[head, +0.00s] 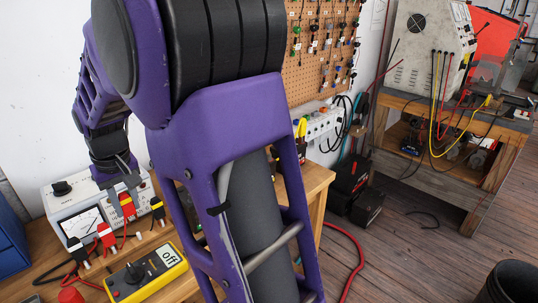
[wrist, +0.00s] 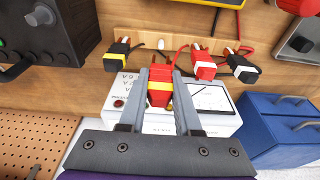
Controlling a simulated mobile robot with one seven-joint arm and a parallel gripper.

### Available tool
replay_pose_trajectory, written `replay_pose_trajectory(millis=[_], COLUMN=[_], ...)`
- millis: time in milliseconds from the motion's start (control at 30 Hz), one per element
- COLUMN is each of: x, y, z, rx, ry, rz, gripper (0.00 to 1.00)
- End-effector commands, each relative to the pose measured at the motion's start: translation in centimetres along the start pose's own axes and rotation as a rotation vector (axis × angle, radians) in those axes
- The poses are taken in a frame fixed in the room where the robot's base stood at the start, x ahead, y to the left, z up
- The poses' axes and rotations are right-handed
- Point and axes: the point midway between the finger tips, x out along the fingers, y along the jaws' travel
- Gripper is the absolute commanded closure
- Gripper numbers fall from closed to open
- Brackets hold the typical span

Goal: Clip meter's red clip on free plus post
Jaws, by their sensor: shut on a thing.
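My gripper (wrist: 161,80) is shut on a red clip (wrist: 159,94) with a yellow band, held between the fingers in the wrist view. In the head view my gripper (head: 122,193) holds this red clip (head: 128,207) in front of a white instrument (head: 62,205) with a dial; the instrument also shows in the wrist view (wrist: 225,118). The yellow meter (head: 150,281), marked "off", lies on the bench in front. A black clip with a yellow band (wrist: 117,55) stands beside the held clip. I cannot make out the free plus post clearly.
A red clip (wrist: 203,64) and a black clip (wrist: 243,68), both white-banded, stand to the other side. A blue box (wrist: 283,125) flanks the instrument. A black device (wrist: 45,45) is at the wrist view's upper left. My arm hides much of the bench.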

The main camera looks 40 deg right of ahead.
Motion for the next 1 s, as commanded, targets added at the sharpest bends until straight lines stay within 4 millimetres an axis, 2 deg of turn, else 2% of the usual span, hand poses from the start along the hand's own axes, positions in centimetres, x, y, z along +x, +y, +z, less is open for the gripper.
replay_pose_trajectory(millis=[33, 800, 1000], x=[-1.3, -15.6, -15.4], y=[0.0, 0.0, 4.5], z=[-0.3, -3.2, -2.5], rx=[0.000, 0.000, 0.061], ry=[0.002, 0.005, 0.000], rz=[0.000, -0.001, 0.013], gripper=[0.95, 0.95, 0.95])
